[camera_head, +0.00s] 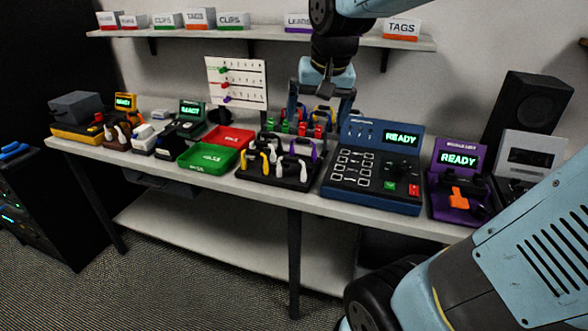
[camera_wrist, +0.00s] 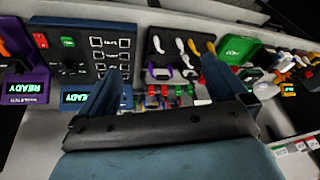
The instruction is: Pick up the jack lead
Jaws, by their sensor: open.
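My gripper (camera_head: 321,112) is open and empty, pointing down above the back of the bench. In the wrist view its two fingers (camera_wrist: 166,68) stand wide apart, with small red and green connectors between and beyond them. A black cable holder (camera_head: 262,175) with yellow, white and purple-ended leads sits below and in front of it; it also shows in the wrist view (camera_wrist: 168,58). A row of red and green plugs (camera_head: 301,129) stands behind that holder, partly hidden by my fingers. I cannot tell which of these leads is the jack lead.
A blue test station (camera_head: 355,190) reading READY stands just right of the holder, with a purple station (camera_head: 457,205) beyond it. Red (camera_head: 231,136) and green (camera_head: 208,158) trays lie to the left. A shelf (camera_head: 270,34) with label boxes runs above the bench.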

